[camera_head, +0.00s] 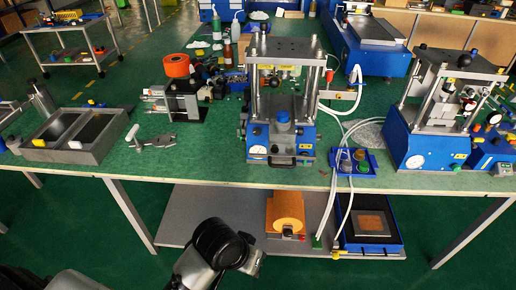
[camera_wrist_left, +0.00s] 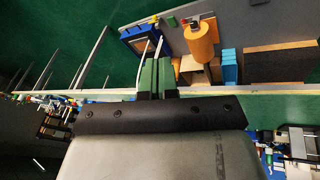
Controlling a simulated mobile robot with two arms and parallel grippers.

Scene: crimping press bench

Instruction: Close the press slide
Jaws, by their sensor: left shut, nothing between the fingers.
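The blue and silver press (camera_head: 281,135) stands on the green bench near the middle of the head view, with a blue knob (camera_head: 283,117) in its lower part. At its foot, a dark slide with a black handle (camera_head: 292,162) sticks out a little toward the bench's front edge. How far out the slide stands is hard to tell. My left gripper (camera_head: 252,263) is low in front of the bench, below the tabletop and apart from the press. In the left wrist view its green fingers (camera_wrist_left: 156,76) are together and empty. My right gripper is not in view.
A second blue press (camera_head: 440,130) stands at the right. A blue tray of buttons (camera_head: 355,163) and white hoses lie between the presses. A grey two-part bin (camera_head: 73,155) is at the left. The lower shelf (camera_head: 205,220) carries an orange roll (camera_head: 287,212) and a blue bin (camera_head: 370,228).

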